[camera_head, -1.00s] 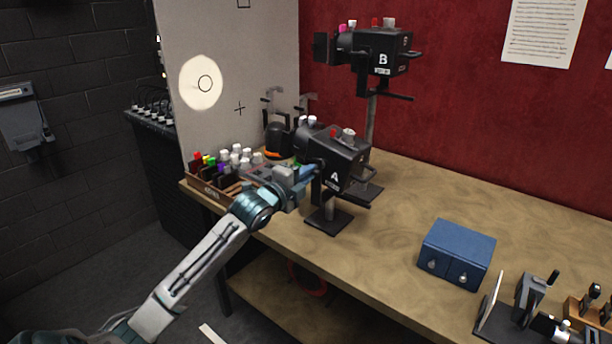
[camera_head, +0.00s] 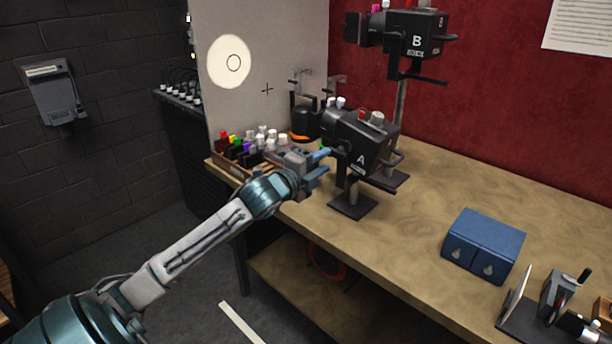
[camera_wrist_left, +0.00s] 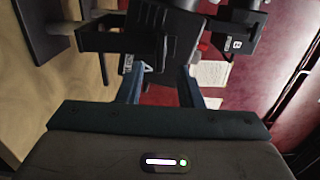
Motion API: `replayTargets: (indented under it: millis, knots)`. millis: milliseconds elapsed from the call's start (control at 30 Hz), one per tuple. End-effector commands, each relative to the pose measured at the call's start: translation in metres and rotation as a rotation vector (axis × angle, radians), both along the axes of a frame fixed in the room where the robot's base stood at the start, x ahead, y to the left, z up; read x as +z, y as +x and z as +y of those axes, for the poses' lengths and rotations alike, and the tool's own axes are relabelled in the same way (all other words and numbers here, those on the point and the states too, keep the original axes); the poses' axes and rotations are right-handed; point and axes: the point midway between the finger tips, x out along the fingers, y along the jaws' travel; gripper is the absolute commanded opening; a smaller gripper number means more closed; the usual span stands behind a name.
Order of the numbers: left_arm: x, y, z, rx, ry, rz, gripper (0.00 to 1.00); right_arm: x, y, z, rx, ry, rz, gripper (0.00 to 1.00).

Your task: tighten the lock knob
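A black lamp-like unit marked A (camera_head: 361,160) stands on a short post with a dark square base (camera_head: 352,206) on the workbench. A similar unit marked B (camera_head: 417,40) sits higher on a taller post behind it. My left gripper (camera_head: 322,164) is at the left side of unit A. In the left wrist view its two blue fingers (camera_wrist_left: 160,88) are apart, pointing at the black unit (camera_wrist_left: 150,45), with no thing clearly held between them. I cannot make out the lock knob for certain. Contact with the unit cannot be told. My right gripper is not in view.
The wooden bench (camera_head: 420,215) has free room in front of unit A. A tray of coloured and white-capped pieces (camera_head: 228,168) is left of the gripper. A blue two-knobbed box (camera_head: 484,243) is at right, with small devices beyond. A pale panel (camera_head: 270,60) stands behind.

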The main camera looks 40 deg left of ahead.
Motion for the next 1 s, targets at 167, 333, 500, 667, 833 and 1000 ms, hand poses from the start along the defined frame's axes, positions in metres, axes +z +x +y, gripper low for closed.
replayTargets:
  millis: [167, 333, 500, 667, 833, 1000]
  knots:
    - [-0.002, -0.023, 0.002, 0.000, 0.009, 0.003, 0.33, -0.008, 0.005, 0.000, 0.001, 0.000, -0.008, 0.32]
    - [-0.002, -0.040, 0.001, -0.003, 0.010, 0.003, 0.33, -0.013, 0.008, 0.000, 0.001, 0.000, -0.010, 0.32]
    - [-0.002, -0.052, 0.005, 0.006, 0.010, 0.005, 0.33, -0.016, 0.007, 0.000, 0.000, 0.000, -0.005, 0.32]
    - [-0.002, -0.059, 0.004, 0.003, 0.007, 0.004, 0.33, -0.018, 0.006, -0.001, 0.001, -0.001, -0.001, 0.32]
    - [-0.001, -0.063, 0.002, -0.001, 0.001, 0.001, 0.33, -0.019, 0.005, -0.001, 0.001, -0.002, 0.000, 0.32]
    - [0.000, -0.064, 0.002, -0.002, -0.001, 0.000, 0.33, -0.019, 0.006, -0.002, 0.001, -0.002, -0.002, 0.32]
